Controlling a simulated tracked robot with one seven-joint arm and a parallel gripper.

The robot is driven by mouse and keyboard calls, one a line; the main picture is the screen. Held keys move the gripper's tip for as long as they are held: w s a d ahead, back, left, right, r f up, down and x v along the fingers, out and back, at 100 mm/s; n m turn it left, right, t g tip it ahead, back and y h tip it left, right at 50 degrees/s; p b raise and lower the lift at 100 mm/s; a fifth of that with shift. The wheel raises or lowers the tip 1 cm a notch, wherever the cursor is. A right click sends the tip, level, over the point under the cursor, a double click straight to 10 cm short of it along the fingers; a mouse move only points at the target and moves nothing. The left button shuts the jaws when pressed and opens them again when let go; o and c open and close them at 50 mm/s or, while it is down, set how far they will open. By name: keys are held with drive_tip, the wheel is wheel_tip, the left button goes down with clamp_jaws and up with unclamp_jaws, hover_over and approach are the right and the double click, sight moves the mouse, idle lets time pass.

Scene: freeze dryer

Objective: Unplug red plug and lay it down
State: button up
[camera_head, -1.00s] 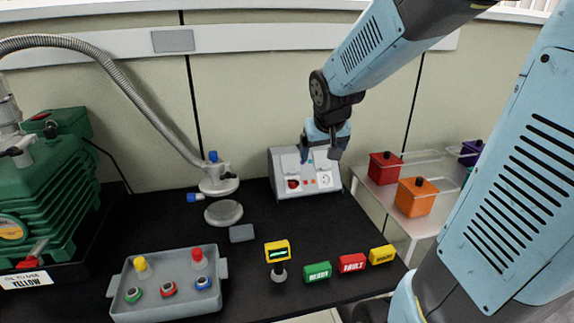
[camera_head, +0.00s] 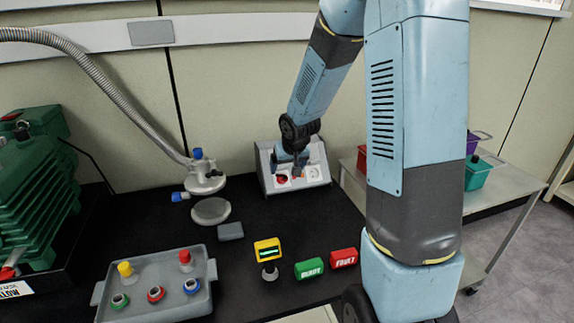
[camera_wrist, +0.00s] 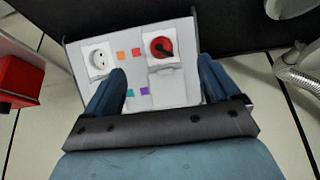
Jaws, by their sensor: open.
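The red plug (camera_wrist: 162,46) sits in a white socket on the sloped face of a grey socket box (camera_wrist: 75,82). In the wrist view it lies ahead of and between my fingertips, apart from both. In the head view the red plug (camera_head: 282,179) shows at the left of the box face, just below my gripper (camera_head: 291,167). My gripper (camera_wrist: 162,68) is open and empty, its two blue fingers spread over the box face. A second white socket (camera_wrist: 98,58) is empty, with its holes visible.
The black bench has free room in front of the socket box (camera_head: 318,172). A small grey block (camera_head: 230,231), a yellow display (camera_head: 268,250), green and red labelled blocks and a grey tray (camera_head: 205,292) stand nearer. A vacuum hose fitting (camera_head: 205,180) stands left.

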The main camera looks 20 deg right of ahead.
sight(284, 177)
drive_tip(key=shift+x, duration=4.7)
drive_tip(key=shift+c, duration=0.3)
clamp_jaws()
drive_tip(key=shift+s, duration=0.1)
drive_tip(key=shift+s+r, duration=0.75)
drive_tip(key=shift+s, duration=0.2)
drive_tip(key=shift+s+r, duration=0.7)
drive_tip(key=shift+s, duration=0.25)
